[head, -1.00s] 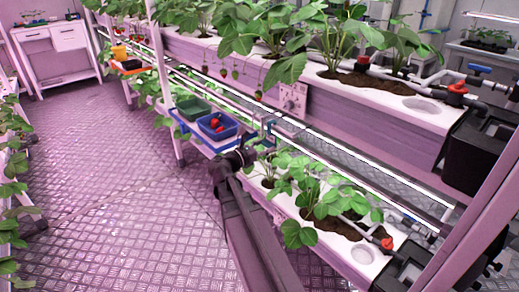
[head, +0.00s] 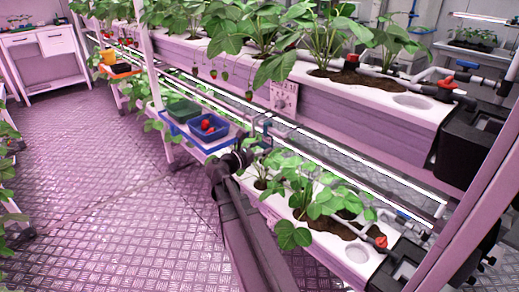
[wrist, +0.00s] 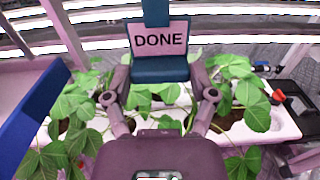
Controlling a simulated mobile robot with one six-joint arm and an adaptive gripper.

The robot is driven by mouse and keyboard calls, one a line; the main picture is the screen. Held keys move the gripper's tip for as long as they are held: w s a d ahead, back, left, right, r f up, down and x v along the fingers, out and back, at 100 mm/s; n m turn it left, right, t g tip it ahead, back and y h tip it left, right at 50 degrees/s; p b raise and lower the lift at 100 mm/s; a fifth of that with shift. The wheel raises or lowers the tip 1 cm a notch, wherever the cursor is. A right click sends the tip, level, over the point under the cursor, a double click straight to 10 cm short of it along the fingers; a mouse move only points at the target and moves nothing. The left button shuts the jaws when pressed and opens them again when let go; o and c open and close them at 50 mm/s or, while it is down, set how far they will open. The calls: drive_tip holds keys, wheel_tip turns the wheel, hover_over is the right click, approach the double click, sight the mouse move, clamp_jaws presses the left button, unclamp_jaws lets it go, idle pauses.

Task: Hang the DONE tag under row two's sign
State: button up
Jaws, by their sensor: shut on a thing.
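The DONE tag (wrist: 158,38) has a pale pink face with black letters in a teal frame. It is upright between the fingers of my gripper (wrist: 160,78) in the wrist view, facing the camera. The fingers are shut on its teal lower part. In the head view my gripper (head: 262,135) is beside the blue bin, above the lower trough's plants, and the tag is too small to read. A small pale plate (head: 284,97) with dark marks is on the front of the upper trough, up and right of my gripper. I cannot tell whether it is row two's sign.
A blue-edged tray (head: 192,141) holds a green bin (head: 183,110) and a blue bin (head: 208,127) with red berries. Its blue edge (wrist: 32,122) shows at the wrist view's left. Light bars run between the troughs. The floor at left is open.

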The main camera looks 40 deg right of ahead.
drive_tip(key=o, duration=1)
drive_tip(key=shift+c, duration=0.2)
drive_tip(key=shift+a, duration=0.15)
drive_tip(key=s+a, duration=0.1)
drive_tip(key=a, duration=1)
drive_tip(key=shift+a, duration=0.35)
